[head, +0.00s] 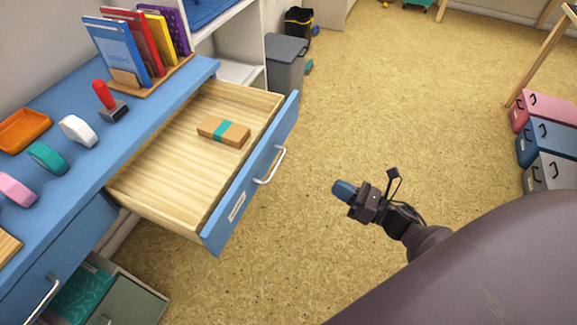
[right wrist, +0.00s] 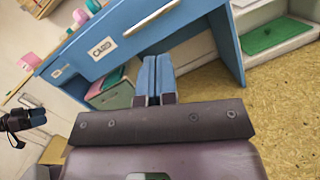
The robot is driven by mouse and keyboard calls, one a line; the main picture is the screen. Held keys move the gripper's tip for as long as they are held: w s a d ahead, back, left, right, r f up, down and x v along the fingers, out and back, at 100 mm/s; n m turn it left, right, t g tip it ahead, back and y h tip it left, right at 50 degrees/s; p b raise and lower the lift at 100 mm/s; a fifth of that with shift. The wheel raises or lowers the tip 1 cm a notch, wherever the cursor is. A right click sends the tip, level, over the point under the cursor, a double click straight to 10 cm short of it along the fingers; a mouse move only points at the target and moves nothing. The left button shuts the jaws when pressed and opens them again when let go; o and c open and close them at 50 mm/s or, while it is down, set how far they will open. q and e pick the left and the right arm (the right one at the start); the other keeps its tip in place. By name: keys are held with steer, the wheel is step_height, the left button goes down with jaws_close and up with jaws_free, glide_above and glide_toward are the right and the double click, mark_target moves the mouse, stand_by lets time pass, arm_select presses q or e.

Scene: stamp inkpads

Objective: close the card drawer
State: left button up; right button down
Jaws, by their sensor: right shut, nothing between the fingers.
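The card drawer (head: 185,170) is pulled well out of the blue desk in the head view, its pale wooden inside showing. A brown box with a teal band (head: 223,132) lies in it. The blue drawer front has a metal handle (head: 271,166); the right wrist view shows its CARD label (right wrist: 102,49). My right gripper (head: 344,191) is shut and empty, to the right of the drawer front and apart from it. Its blue fingers also show in the right wrist view (right wrist: 155,78).
The desk (head: 75,90) holds an orange tray (head: 25,130), tape rolls, a red-handled stamp (head: 107,98) and upright folders. A grey bin (head: 285,65) stands behind. The floor right of the card drawer is clear.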

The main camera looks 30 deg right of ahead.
arm_select(q)
steer(key=shift+w+d+f+b, duration=0.15)
steer(key=shift+f+b, duration=0.2)
steer(key=shift+f, duration=0.15)
arm_select(e)
steer(key=w+a+r+n+g+y, duration=0.1)
steer(key=w+a+n+y, duration=0.1)
steer(key=w+a+n, duration=0.3)
steer(key=w+a, duration=0.3)
steer(key=w, duration=0.3)
steer(key=shift+w+n+y, duration=0.3)
steer(key=shift+n, duration=0.1)
steer(key=shift+r, duration=0.1)
steer(key=shift+w+a, duration=0.1)
